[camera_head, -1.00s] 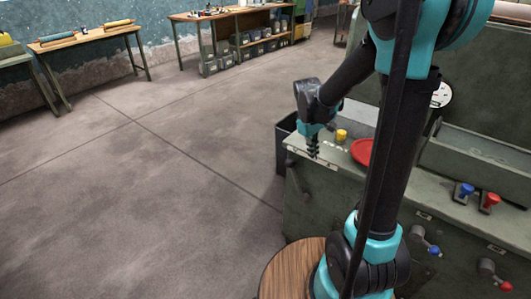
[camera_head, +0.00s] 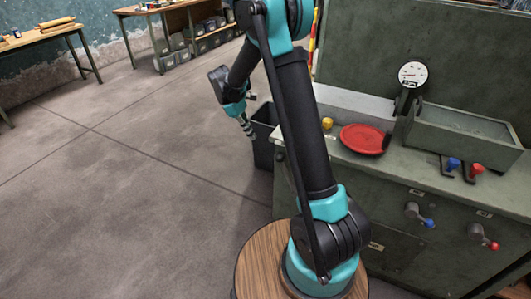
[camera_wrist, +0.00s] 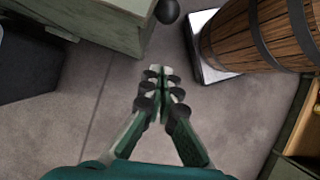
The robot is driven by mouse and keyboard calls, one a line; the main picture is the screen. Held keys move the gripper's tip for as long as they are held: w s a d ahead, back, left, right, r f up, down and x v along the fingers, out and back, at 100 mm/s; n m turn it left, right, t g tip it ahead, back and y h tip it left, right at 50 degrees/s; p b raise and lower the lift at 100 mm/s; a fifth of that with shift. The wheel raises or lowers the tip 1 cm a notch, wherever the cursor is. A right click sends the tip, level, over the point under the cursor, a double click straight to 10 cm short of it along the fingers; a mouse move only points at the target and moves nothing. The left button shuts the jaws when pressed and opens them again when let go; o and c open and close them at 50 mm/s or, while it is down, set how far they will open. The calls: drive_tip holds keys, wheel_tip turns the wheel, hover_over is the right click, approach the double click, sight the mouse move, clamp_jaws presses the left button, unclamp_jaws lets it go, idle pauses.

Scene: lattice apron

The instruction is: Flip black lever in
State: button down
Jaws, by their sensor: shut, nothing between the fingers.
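My gripper (camera_head: 250,132) hangs to the left of the green cabinet (camera_head: 330,185), near a dark bin, with its fingers pointing down. In the wrist view my gripper (camera_wrist: 161,75) is shut and empty, with bare floor beyond the fingertips. A round black knob (camera_wrist: 167,11) shows at the top of the wrist view, beside the cabinet corner and apart from the fingers. It may be the black lever's end; its shaft is not clear. A small upright black piece (camera_head: 388,140) stands by the red plate in the head view; I cannot tell if it is a lever.
Blue (camera_head: 453,163) and red (camera_head: 477,169) knobbed levers sit on the cabinet top. A red plate (camera_head: 362,139), yellow knob (camera_head: 327,123) and round gauge (camera_head: 412,74) are there too. A dark bin (camera_head: 263,150) stands left of the cabinet. A barrel (camera_wrist: 260,35) is at the wrist view's right.

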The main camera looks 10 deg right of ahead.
drive_tip(key=shift+w+a+f, duration=0.2)
drive_tip(key=shift+w+a, duration=0.15)
drive_tip(key=shift+a, duration=0.05)
drive_tip(key=shift+f, duration=0.1)
drive_tip(key=s+d+f, duration=0.4)
drive_tip(key=d+f, duration=0.3)
drive_tip(key=shift+d+f, duration=0.3)
drive_tip(key=shift+f, duration=0.05)
idle(0.4)
